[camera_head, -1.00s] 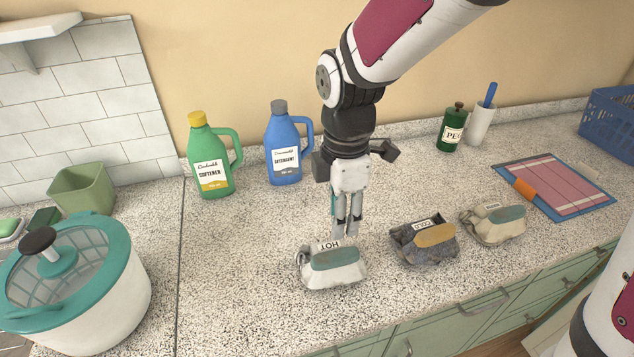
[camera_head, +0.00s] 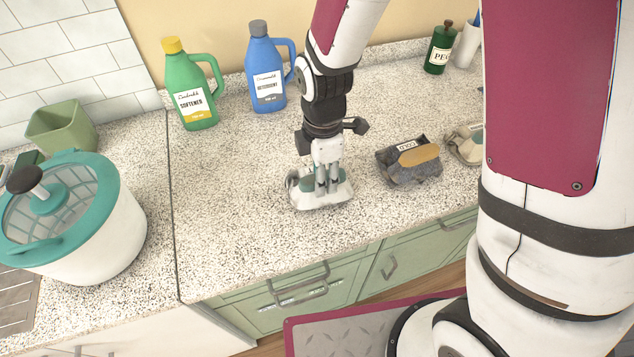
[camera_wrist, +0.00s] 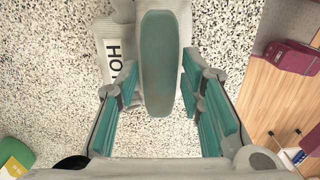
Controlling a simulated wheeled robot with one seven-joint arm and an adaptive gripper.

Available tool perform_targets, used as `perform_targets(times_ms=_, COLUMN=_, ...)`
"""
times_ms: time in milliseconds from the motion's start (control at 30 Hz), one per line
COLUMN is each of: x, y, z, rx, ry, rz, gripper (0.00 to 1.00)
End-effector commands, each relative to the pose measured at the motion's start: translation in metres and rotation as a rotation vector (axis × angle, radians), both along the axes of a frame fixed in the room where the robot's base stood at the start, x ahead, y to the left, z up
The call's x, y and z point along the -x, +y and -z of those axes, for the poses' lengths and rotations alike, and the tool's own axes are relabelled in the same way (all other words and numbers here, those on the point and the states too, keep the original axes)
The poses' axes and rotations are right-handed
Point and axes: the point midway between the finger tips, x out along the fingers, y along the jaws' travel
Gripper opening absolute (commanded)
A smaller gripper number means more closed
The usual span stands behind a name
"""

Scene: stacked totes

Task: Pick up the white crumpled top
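The white crumpled top (camera_head: 306,203) lies bundled on the speckled counter. It has a teal oval patch and a white tag, partly readable as "HO" in the wrist view. My gripper (camera_head: 327,187) is lowered onto it from above and hides part of it. In the wrist view, the gripper (camera_wrist: 160,85) is open, its teal-padded fingers on either side of the top's teal oval patch (camera_wrist: 159,60). The fingertips are very close to the patch's edges; whether they touch it I cannot tell.
A grey bundle (camera_head: 412,170) with an orange patch lies to the right, and a beige bundle (camera_head: 462,148) beyond it. Softener (camera_head: 194,95) and detergent (camera_head: 266,75) bottles stand behind. A teal-lidded white tub (camera_head: 110,240) stands left. The counter's front edge is close.

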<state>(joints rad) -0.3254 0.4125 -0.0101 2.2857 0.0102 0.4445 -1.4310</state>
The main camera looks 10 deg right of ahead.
Motion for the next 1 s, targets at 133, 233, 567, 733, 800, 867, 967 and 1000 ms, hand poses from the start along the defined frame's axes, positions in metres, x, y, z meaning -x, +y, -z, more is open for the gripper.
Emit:
perform_targets(times_ms=133, x=-0.0004, y=0.0000, z=0.0015, rx=0.000, ry=-0.002, rz=0.001, gripper=0.35)
perform_targets(times_ms=233, x=-0.0003, y=-0.0001, z=0.0014, rx=0.000, ry=-0.002, rz=0.001, gripper=0.35)
perform_targets(times_ms=567, x=-0.0003, y=-0.0001, z=0.0012, rx=0.000, ry=-0.001, rz=0.001, gripper=0.00)
perform_targets(times_ms=733, x=-0.0005, y=-0.0001, z=0.0010, rx=0.000, ry=-0.002, rz=0.001, gripper=0.00)
perform_targets(times_ms=800, x=-0.0005, y=-0.0001, z=0.0007, rx=0.000, ry=-0.002, rz=0.001, gripper=0.00)
perform_targets(times_ms=867, x=-0.0006, y=-0.0001, z=-0.0002, rx=0.000, ry=-0.002, rz=0.000, gripper=0.00)
perform_targets(times_ms=967, x=-0.0009, y=0.0001, z=-0.0039, rx=-0.001, ry=-0.003, rz=0.000, gripper=0.00)
perform_targets(times_ms=1000, x=-0.0013, y=0.0001, z=-0.0065, rx=-0.002, ry=-0.004, rz=0.000, gripper=0.00)
